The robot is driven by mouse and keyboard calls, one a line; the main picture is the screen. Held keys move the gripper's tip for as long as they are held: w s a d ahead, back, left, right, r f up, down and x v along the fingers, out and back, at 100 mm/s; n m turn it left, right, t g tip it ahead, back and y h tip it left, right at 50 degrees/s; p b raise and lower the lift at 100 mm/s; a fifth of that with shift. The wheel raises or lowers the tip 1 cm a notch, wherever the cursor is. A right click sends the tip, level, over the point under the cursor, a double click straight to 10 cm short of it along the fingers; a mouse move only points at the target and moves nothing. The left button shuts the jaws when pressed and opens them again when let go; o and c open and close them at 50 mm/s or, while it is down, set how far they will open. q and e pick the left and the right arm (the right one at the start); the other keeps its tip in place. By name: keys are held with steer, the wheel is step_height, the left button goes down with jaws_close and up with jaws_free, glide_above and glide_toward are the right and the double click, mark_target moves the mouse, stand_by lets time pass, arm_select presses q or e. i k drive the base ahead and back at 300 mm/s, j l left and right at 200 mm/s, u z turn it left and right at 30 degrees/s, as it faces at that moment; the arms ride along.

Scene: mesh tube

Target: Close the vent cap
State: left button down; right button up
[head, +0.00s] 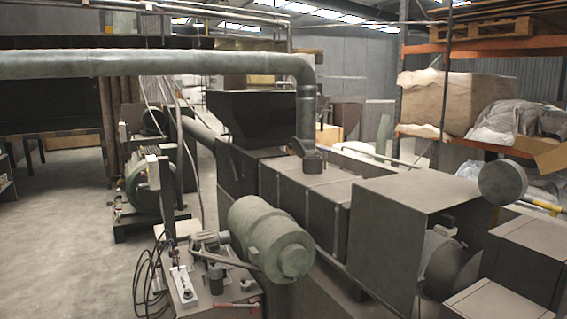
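I cannot tell for sure which part is the vent cap. A grey round disc-shaped part (503,183) stands at the right, above the boxy machine housing. A small round collar (313,160) sits at the foot of the vertical pipe, on top of the long machine; a small tilted piece (297,147) shows at its left side. Whether either is open or shut is too small or unclear to tell. Neither of my grippers shows in the head view.
A big grey pipe (150,64) crosses at the upper left and bends down to the machine. A green motor (270,240) stands in front. A small bench (215,290) holds tools. Orange shelving (490,44) is at the right. Floor (65,230) at the left is clear.

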mark_target(295, 144)
steer(key=z, duration=0.3)
steer(key=i+j+z, duration=0.25)
steer(key=j, duration=0.15)
steer(key=j+z, duration=0.3)
steer(key=i+j+z, duration=0.1)
steer(key=j+z, duration=0.15)
steer(key=j, duration=0.35)
steer(key=i+j, duration=0.1)
steer(key=j, duration=0.8)
steer(key=i+j+z, duration=0.1)
steer(key=j, duration=0.8)
steer(key=i+j+z, duration=0.1)
steer(key=j, duration=0.8)
